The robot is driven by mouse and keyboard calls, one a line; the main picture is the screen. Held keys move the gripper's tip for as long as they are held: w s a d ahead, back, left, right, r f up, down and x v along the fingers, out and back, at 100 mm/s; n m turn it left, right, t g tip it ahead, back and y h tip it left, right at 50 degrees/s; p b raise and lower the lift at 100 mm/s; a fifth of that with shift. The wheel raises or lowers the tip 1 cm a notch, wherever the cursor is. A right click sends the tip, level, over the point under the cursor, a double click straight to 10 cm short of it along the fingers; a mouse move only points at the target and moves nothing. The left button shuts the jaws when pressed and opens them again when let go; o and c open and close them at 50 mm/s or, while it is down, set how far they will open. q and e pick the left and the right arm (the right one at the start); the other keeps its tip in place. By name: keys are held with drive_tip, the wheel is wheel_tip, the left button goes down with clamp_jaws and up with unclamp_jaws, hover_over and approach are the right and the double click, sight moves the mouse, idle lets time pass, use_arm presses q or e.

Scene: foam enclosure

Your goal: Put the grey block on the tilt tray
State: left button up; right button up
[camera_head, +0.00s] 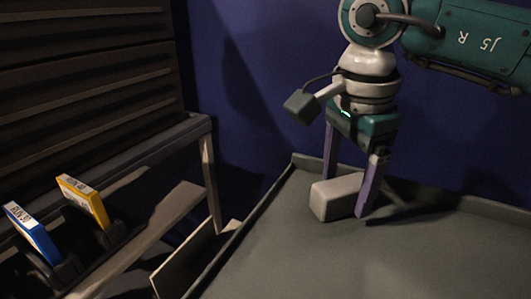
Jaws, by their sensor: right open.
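The grey block (336,196) lies on a large grey tray (300,262) with a low raised rim, near the tray's far left corner. My right gripper (346,196) points down over the block. Its two purple fingers stand apart, one behind the block and one at its right end. The right finger hides part of the block's right end. The gripper is open, and I cannot tell whether a finger touches the block. My left gripper is not in view.
A dark wooden bench (180,139) with a slatted back stands at the left. A blue box (33,233) and a yellow box (83,201) stand in dark holders there. A flat panel (184,261) leans beside the tray. The tray's front and right are clear.

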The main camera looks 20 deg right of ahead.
sight(345, 192)
drive_tip(key=shift+r, duration=0.3)
wheel_tip(345, 192, up, 12)
drive_tip(key=s+a+p, duration=0.1)
drive_tip(key=p, duration=0.1)
drive_tip(key=shift+f, duration=0.25)
drive_tip(key=shift+s+a, duration=0.1)
